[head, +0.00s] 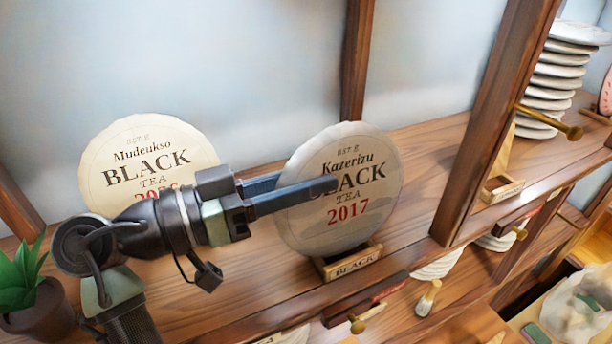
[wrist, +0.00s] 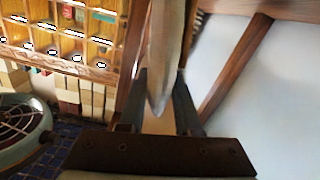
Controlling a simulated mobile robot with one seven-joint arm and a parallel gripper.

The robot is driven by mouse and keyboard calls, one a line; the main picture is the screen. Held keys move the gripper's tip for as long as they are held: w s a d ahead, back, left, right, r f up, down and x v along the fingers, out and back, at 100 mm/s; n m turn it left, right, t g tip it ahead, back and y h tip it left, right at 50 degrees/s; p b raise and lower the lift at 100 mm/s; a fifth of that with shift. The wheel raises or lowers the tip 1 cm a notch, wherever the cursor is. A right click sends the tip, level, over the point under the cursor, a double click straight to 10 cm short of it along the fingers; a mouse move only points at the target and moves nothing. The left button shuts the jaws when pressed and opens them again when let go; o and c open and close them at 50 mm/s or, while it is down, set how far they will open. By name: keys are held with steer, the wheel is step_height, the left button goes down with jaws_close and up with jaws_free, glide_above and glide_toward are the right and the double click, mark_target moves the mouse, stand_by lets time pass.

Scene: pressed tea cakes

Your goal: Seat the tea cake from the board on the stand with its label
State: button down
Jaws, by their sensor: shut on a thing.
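A round pale tea cake (head: 345,225) labelled "Kazerizu BLACK TEA 2017" stands nearly upright, its printed face to the head camera. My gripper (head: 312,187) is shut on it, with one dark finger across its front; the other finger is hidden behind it. In the wrist view the cake (wrist: 166,50) shows edge-on between the two fingers of my gripper (wrist: 160,95). A small wooden stand (head: 352,264) labelled "BLACK" is directly under the cake on the shelf. The cake's lower edge is at the stand; I cannot tell whether it bears on it.
A "Mudeukso BLACK TEA" cake (head: 110,195) stands at left, partly behind my arm. A potted plant (head: 35,300) is at lower left. A wooden post (head: 490,130) rises right of the cake. Beyond it are a small stand (head: 500,190) and a stack of cakes (head: 548,85).

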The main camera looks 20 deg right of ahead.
steer(key=shift+f+b, duration=0.2)
steer(key=shift+b, duration=0.25)
stand_by(0.3)
jaws_free()
stand_by(0.4)
steer(key=shift+a, duration=0.2)
stand_by(0.6)
steer(key=shift+a+b, duration=0.35)
steer(key=shift+a, duration=0.45)
steer(key=shift+a, duration=0.15)
steer(key=shift+s+a+b, duration=0.1)
steer(key=shift+a+b, duration=0.2)
steer(key=shift+a, duration=0.55)
steer(key=shift+a, duration=0.1)
